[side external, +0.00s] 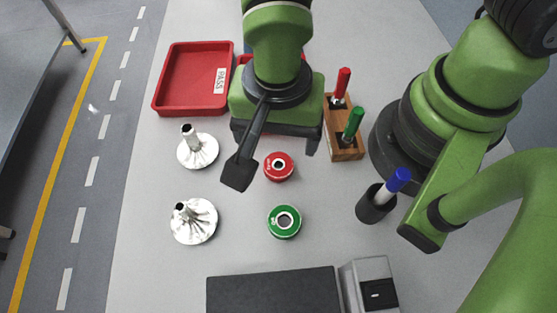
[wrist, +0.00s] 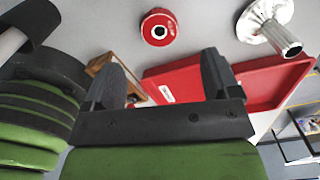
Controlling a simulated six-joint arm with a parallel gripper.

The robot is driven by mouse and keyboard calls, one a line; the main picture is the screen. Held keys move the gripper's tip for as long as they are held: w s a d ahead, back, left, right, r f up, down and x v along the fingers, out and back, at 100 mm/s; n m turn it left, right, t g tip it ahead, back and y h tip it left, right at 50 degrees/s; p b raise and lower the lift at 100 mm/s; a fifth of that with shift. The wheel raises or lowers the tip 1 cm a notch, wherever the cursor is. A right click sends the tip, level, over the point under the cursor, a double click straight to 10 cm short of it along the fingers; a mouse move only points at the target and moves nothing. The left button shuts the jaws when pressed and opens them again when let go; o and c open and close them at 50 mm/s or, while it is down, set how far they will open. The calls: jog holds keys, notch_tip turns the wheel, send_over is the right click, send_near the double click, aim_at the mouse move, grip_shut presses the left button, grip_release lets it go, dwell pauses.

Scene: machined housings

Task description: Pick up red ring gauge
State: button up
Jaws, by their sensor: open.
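The red ring gauge (side external: 279,166), a red disc with a pale centre hole, lies flat on the grey table. It also shows in the wrist view (wrist: 159,27), beyond the fingertips and apart from them. A green ring gauge (side external: 284,221) lies in front of the red one.
Two silver machined housings (side external: 200,151) (side external: 194,222) stand left. A red tray (side external: 192,105) marked PASS lies at the back left. A wooden rack (side external: 346,143) holds red and green plug gauges; a blue-handled one stands in a dark cup (side external: 375,206). A dark plate (side external: 273,290) lies in front.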

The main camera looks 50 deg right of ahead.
aim_at(279, 162)
jog(key=shift+d+f, duration=0.1)
jog(key=shift+f, duration=3.75)
jog(key=c, duration=1.1)
